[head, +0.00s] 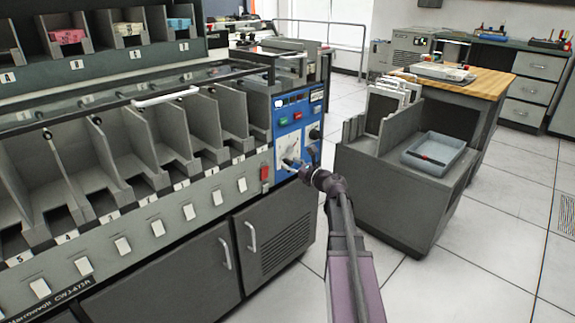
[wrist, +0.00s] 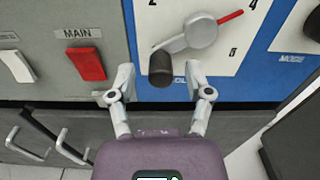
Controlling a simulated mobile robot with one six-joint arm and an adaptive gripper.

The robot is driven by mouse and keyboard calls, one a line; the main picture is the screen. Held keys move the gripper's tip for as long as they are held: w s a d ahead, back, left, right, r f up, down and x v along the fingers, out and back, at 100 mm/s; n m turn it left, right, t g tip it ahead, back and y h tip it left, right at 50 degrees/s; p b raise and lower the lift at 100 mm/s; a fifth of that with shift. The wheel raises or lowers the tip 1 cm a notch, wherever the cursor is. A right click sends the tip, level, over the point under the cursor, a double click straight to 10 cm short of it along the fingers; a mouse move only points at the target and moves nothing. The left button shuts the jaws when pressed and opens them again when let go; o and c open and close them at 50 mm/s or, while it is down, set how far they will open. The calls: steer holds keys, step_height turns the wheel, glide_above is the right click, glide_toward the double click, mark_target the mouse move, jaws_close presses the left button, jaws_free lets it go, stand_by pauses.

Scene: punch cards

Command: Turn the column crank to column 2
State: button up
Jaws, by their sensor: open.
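The column crank is a silver arm (wrist: 180,42) on a round hub, with a black knob (wrist: 160,68) at its lower left end. Its red pointer (wrist: 230,17) points up and right, close to the 4 on the white dial (wrist: 228,62). The 2 is at the dial's upper left and the 6 at lower right. My gripper (wrist: 160,84) is open, its fingers apart to the left and right of the knob's lower end; I cannot tell whether either touches it. In the head view, my gripper (head: 300,168) is at the blue panel (head: 285,119), partly hiding the crank.
A red MAIN switch (wrist: 86,63) is left of the dial, and a black MODE knob (wrist: 312,25) is to the right. Dark cabinet doors with handles (head: 226,253) are below. A grey cart with a blue tray (head: 436,150) stands to the right, with open floor in front.

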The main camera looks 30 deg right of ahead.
steer(key=shift+w+a, duration=0.15)
steer(key=shift+w, duration=0.25)
jaws_close()
steer(key=shift+a, duration=0.5)
steer(key=shift+d, duration=0.4)
steer(key=shift+d, duration=0.25)
jaws_free()
steer(key=shift+s, duration=0.1)
